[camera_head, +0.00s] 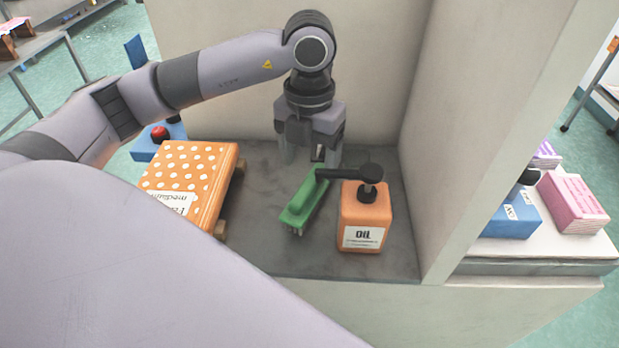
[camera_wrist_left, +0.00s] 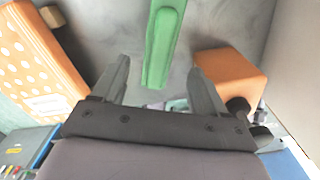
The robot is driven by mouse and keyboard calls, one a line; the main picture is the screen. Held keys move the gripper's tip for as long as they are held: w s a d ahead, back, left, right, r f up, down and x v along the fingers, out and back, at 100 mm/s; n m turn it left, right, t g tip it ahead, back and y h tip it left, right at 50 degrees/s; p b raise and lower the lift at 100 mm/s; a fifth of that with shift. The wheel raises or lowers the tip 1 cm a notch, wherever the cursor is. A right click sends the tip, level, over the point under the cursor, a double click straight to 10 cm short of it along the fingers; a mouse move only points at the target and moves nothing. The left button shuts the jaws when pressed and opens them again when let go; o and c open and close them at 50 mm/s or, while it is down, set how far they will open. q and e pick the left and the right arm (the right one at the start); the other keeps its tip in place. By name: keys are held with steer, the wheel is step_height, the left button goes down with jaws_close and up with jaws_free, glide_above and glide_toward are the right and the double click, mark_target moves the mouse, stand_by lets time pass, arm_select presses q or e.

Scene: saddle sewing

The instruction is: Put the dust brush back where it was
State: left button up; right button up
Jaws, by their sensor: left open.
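A green dust brush (camera_head: 303,203) with pale bristles underneath lies on the grey shelf between an orange polka-dot box and an orange oil bottle. It also shows in the left wrist view as a green bar (camera_wrist_left: 160,48) at top centre. My left gripper (camera_head: 312,158) points down just behind the brush's far end, close to it. Its fingers are apart, and in the left wrist view the gap between the fingertips (camera_wrist_left: 157,75) holds the brush's near end in line. Whether the fingers touch the brush I cannot tell. My right gripper is not in view.
The oil bottle (camera_head: 364,218) with its black pump stands close right of the brush, its spout reaching over towards the gripper. The polka-dot box (camera_head: 189,182) sits on the left on a wooden pallet. Pale walls close the back and right of the grey shelf (camera_head: 285,255).

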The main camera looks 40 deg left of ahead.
mark_target(310, 182)
arm_select(q)
step_height(310, 182, up, 5)
steer(key=shift+f, duration=0.1)
stand_by(0.6)
